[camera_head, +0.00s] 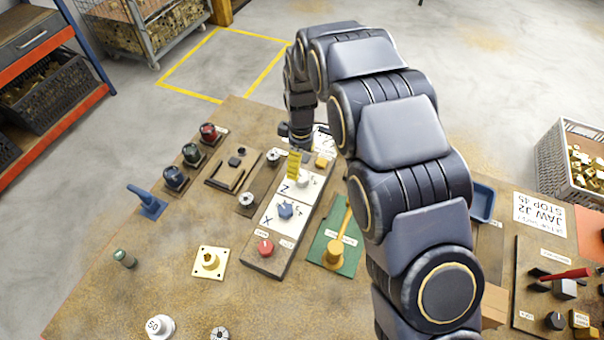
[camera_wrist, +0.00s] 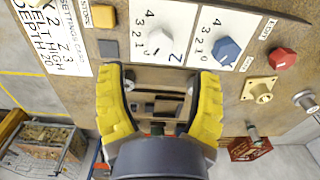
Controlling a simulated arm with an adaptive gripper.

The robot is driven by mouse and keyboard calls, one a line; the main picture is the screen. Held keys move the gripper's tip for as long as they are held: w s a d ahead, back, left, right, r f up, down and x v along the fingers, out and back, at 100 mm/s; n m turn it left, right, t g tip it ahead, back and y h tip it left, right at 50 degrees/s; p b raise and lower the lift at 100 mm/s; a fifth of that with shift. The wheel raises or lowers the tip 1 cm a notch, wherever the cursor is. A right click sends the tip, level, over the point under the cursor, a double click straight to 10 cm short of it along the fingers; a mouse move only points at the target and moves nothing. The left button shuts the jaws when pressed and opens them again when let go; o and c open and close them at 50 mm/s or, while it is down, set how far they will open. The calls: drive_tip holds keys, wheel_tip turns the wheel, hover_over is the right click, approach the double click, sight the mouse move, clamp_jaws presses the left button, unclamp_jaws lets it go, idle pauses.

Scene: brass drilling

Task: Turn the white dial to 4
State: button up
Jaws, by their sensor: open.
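The white dial (camera_wrist: 160,47) sits on a white plate marked Z with a number scale running up to 4; which number it points to is hard to tell. It also shows in the head view (camera_head: 303,181), on the long wooden panel. My gripper (camera_wrist: 160,78) has yellow fingers spread wide, with nothing between them. In the wrist view the white dial lies just beyond the fingertips, between their lines and apart from them. In the head view my gripper (camera_head: 294,165) is beside the white dial, partly hidden by my arm.
A blue dial (camera_wrist: 226,50) on an X plate sits close beside the white one. A red button (camera_wrist: 283,58) and a yellow button (camera_wrist: 104,16) are at the panel's ends. A green board (camera_head: 325,255) with a yellow lever lies to the right in the head view.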

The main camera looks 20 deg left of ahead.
sight(302, 177)
wheel_tip(302, 177, down, 6)
drive_tip(key=shift+f, duration=0.2)
clamp_jaws()
